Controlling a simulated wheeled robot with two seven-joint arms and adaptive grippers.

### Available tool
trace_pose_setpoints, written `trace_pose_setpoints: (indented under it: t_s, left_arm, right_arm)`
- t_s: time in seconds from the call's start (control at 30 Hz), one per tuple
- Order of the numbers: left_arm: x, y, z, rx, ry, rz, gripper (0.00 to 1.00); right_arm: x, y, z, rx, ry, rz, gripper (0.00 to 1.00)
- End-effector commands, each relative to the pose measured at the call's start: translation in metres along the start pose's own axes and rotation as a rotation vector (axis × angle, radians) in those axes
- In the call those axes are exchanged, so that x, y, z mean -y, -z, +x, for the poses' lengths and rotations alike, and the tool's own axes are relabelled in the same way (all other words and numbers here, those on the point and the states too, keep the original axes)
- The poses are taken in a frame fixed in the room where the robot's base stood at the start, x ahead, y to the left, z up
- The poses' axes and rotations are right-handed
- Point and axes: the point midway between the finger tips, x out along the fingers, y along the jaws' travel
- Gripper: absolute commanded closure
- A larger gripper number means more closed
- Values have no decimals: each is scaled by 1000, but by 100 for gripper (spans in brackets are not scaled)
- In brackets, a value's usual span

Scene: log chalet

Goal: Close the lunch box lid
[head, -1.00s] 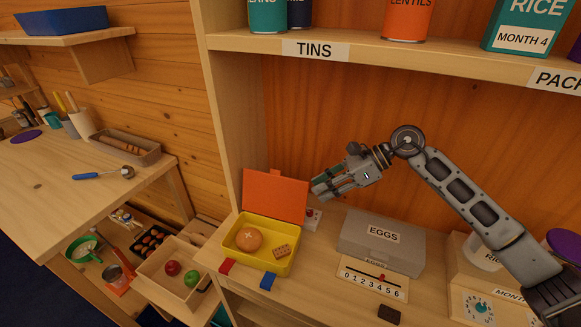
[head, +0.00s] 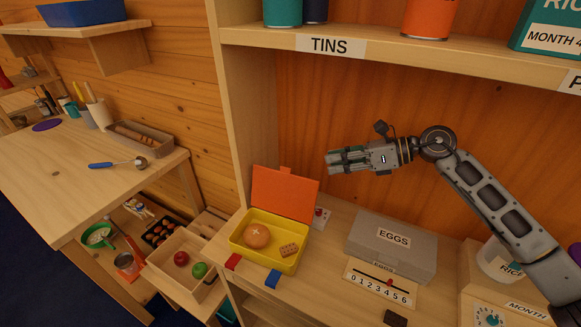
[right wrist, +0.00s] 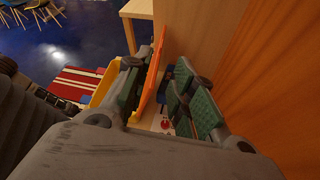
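The lunch box (head: 262,261) is a yellow tray on the counter with a bun (head: 256,236) and a waffle-like piece (head: 289,250) inside. Its orange lid (head: 285,194) stands open, upright at the back edge and leaning slightly back. My right gripper (head: 330,161) is in the air, right of and above the lid's top edge, fingers pointing left. In the right wrist view the gripper (right wrist: 158,80) is open, and the lid (right wrist: 152,82) shows edge-on beyond and between its fingers. I see no contact with the lid. My left gripper is not in view.
A grey egg box (head: 392,247) and a number scale (head: 380,287) stand right of the lunch box. The shelf labelled TINS (head: 400,55) is above. A small card (head: 321,217) lies behind the box.

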Motion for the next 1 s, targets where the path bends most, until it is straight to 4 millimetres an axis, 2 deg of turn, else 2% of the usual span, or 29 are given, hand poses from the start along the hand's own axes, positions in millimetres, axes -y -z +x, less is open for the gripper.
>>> trace_pose_setpoints:
  t_s: [0.67,1.0]
  left_arm:
    - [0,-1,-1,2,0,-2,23]
    - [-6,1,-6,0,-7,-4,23]
  right_arm:
    - [2,-3,3,14,8,49,75]
    - [2,-5,28,14,7,48,75]
